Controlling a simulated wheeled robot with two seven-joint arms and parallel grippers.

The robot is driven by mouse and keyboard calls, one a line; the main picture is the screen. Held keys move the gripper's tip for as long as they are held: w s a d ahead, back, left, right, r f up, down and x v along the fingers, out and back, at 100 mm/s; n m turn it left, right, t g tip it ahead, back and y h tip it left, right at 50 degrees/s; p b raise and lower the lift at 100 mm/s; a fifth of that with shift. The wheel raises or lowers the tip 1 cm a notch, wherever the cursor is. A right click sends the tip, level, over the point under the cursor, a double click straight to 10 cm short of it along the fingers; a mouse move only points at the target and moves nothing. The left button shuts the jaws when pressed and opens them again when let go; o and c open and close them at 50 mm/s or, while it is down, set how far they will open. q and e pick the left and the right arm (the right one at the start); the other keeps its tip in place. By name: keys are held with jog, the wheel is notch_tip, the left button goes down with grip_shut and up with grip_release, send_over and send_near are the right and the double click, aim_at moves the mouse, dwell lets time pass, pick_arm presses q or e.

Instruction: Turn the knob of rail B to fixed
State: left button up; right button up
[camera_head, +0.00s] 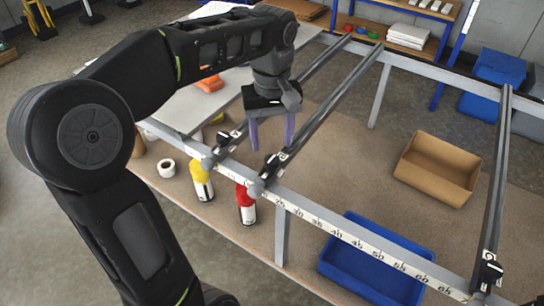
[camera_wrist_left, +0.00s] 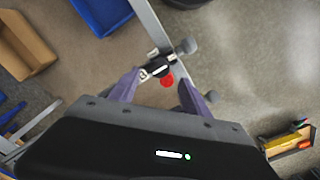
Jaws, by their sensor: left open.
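Three dark rails lie across a pale metal frame in the head view: a left rail (camera_head: 313,68), a middle rail (camera_head: 335,98) and a right rail (camera_head: 498,175). Each has a small black knob near its front end. I cannot read a letter B on any of them. My left gripper (camera_head: 271,136) is open and points down, above and slightly behind the middle rail's knob (camera_head: 271,163). In the left wrist view this black knob (camera_wrist_left: 158,68) with a white mark shows ahead of and between the fingertips (camera_wrist_left: 160,82). Contact is not visible. My right gripper is not in view.
The frame's front bar (camera_head: 370,240) carries a numbered scale. Below are a red-topped bottle (camera_head: 246,205), a yellow-topped bottle (camera_head: 201,180), a blue bin (camera_head: 378,260) and a brown box (camera_head: 438,168). A white roll (camera_head: 166,168) stands at left. There is open space between the middle and right rails.

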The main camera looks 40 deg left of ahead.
aim_at(272, 159)
pick_arm(q)
notch_tip(272, 159, down, 6)
jog(key=shift+r+p, duration=0.25)
jog(key=shift+p, duration=0.15)
grip_shut()
dwell(0.4)
